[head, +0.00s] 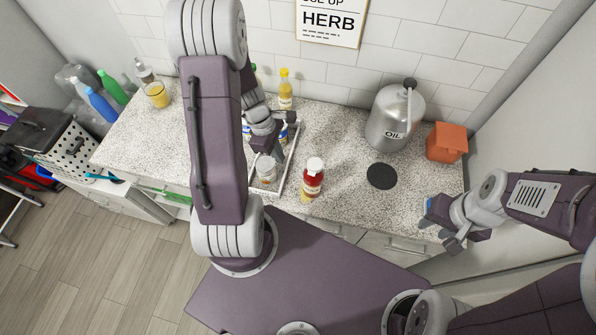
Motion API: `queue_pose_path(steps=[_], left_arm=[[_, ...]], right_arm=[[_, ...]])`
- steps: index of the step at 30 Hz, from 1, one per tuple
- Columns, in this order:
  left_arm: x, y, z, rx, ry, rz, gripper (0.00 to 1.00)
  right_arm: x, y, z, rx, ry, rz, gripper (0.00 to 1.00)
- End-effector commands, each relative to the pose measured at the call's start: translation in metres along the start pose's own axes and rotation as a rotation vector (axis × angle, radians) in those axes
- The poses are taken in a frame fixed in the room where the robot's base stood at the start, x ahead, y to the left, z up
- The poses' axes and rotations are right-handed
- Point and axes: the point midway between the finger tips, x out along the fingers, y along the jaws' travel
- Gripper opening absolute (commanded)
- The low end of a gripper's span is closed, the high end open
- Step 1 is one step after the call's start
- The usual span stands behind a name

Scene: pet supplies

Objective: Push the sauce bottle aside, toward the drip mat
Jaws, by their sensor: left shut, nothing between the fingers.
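The sauce bottle (312,180), red with a white cap and a pale label, stands upright near the front of the speckled counter. The drip mat (382,176) is a flat dark disc to the right of the bottle, with bare counter between them. My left gripper (266,142) is shut and empty above the tray, left of the bottle and farther back, apart from it. My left arm hides part of the counter. My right gripper (438,226) looks open and empty at the counter's front right edge, right of the mat.
A tray (291,162) holding a glass jar (266,170) and other items lies left of the bottle. A metal oil can (395,118) and an orange box (446,142) stand behind the mat. A yellow bottle (285,90) stands by the wall.

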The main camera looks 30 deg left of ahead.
Motion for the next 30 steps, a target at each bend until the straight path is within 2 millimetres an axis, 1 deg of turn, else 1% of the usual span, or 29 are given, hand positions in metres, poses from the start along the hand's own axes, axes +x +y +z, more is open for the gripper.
queue_pose_path(steps=[1,3,9,11,12,15,18,22,30], left_arm=[[0.013,-0.002,0.0,-0.001,-0.001,-0.007,0.0],[0.029,-0.002,0.0,0.001,-0.001,-0.006,0.0],[0.075,-0.001,-0.001,0.0,0.0,-0.005,0.0],[0.087,-0.001,-0.001,0.001,0.001,-0.005,0.0],[0.084,-0.001,0.008,0.006,0.001,-0.004,0.0],[0.086,-0.001,0.023,0.005,0.002,-0.003,0.0],[0.089,-0.001,0.033,0.004,0.001,-0.002,0.0],[0.09,-0.001,0.038,0.003,0.002,-0.001,0.0],[0.09,-0.001,0.039,0.001,0.001,-0.001,0.0]], right_arm=[[0.003,0.0,0.0,0.0,0.0,0.0,0.36],[0.007,0.0,0.001,0.0,0.0,0.0,0.36],[0.022,0.0,0.002,0.0,0.0,0.0,0.36],[0.026,0.001,0.003,0.0,0.0,0.0,0.36],[0.021,0.0,0.002,0.0,0.0,0.0,0.36],[0.019,0.0,0.002,0.0,0.0,0.0,0.36],[0.019,0.0,0.002,0.0,0.001,0.0,0.36],[0.019,0.0,0.002,0.0,0.001,0.0,0.36],[0.019,0.0,0.002,0.0,0.0,0.0,0.36]])
